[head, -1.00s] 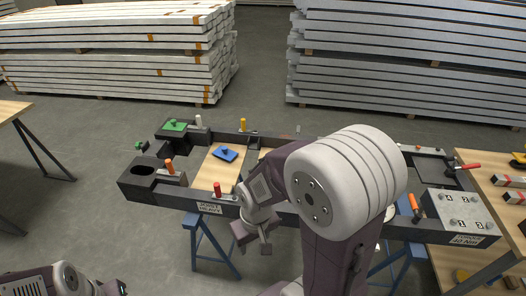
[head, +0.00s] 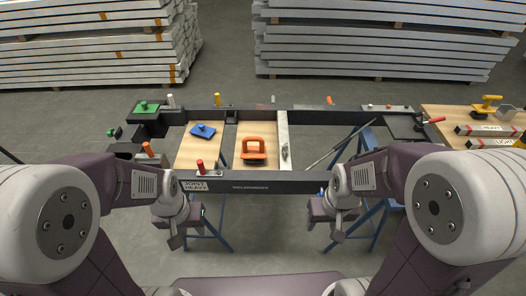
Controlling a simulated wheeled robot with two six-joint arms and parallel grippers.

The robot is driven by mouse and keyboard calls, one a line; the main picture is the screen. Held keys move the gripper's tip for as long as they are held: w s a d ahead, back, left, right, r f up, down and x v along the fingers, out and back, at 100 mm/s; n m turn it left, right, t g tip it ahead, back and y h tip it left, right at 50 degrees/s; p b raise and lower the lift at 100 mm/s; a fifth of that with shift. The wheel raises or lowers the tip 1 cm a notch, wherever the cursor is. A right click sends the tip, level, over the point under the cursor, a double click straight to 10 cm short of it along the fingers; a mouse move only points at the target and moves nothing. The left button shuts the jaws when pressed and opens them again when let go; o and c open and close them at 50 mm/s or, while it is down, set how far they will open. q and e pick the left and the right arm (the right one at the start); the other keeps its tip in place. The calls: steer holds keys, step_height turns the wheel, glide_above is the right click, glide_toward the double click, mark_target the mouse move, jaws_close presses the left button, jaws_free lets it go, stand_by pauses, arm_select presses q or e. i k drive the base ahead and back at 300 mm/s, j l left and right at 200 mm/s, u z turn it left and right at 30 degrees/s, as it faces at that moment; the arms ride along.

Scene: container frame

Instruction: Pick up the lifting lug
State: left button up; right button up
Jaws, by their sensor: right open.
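No part is labelled as the lifting lug, so I cannot tell for certain which it is. A small grey metal piece (head: 285,152) on the pale cross bar of the dark frame (head: 250,187) is one possible match. An orange handled block (head: 254,150) sits on the wood panel left of it. My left gripper (head: 179,241) hangs in front of the frame's near left side; its jaw gap is unclear. My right gripper (head: 335,242) is open, in front of the near rail, apart from the parts on the frame.
A blue plate with a knob (head: 203,131) and a green one (head: 146,107) lie at left. Upright red (head: 200,167) and orange (head: 148,149) handles stand along the frame. A side table (head: 470,112) at right holds tools. Stacked beams (head: 385,45) stand behind.

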mark_target(251, 155)
steer(key=u, duration=1.35)
steer(key=z, duration=1.35)
steer(key=i+j+z, duration=0.15)
steer(key=i+z, duration=0.15)
steer(key=i+j+z, duration=0.2)
steer(key=i+z, duration=0.15)
